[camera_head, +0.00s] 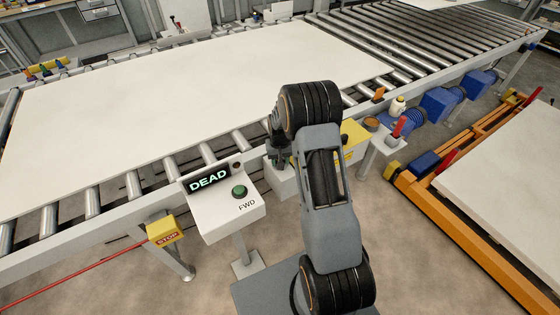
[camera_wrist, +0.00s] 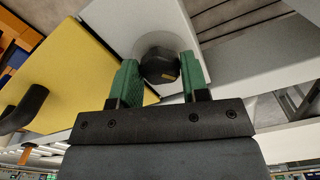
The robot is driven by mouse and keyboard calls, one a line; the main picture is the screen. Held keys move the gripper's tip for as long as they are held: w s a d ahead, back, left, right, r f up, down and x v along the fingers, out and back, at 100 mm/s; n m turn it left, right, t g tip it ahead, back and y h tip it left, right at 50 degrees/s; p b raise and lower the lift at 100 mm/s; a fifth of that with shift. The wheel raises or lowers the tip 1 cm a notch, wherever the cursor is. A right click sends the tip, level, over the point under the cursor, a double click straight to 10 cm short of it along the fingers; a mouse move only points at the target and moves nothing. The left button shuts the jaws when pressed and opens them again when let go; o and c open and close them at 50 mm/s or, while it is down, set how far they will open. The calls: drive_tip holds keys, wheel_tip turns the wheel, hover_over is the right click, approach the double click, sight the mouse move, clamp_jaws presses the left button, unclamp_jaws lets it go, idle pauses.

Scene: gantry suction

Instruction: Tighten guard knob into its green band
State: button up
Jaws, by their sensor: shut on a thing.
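A black, faceted guard knob (camera_wrist: 160,62) with a small yellow mark sits on a pale grey face in the wrist view. The green fingers of my gripper (camera_wrist: 160,78) stand on both sides of it, shut on it. In the head view my gripper (camera_head: 278,155) is small and dark beside the conveyor's front rail, partly behind my arm, and the knob cannot be made out there. I cannot make out a green band around the knob; the fingers are the only green near it.
A yellow panel (camera_wrist: 65,75) with a black handle (camera_wrist: 22,108) is left of the knob. In the head view a control box (camera_head: 222,205) reads "DEAD" and carries a green FWD button. A yellow STOP box (camera_head: 164,231) hangs nearby. A large white board (camera_head: 200,90) covers the rollers.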

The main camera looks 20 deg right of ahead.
drive_tip(key=o, duration=0.9)
drive_tip(key=shift+r, duration=0.1)
wheel_tip(320, 180, up, 14)
drive_tip(key=shift+f+b, duration=0.2)
drive_tip(key=shift+b, duration=0.35)
drive_tip(key=shift+s+a+r+n+t, duration=0.55)
drive_tip(key=shift+s+a+r, duration=1.05)
drive_tip(key=shift+s, duration=2.15)
drive_tip(key=shift+s+a+r+n+t, duration=0.3)
drive_tip(key=shift+s+a+r+t, duration=0.85)
drive_tip(key=shift+s, duration=2.6)
drive_tip(key=shift+s+a+r+n+t, duration=0.2)
drive_tip(key=shift+s+a+r+n, duration=0.25)
drive_tip(key=shift+s+a+r, duration=1.9)
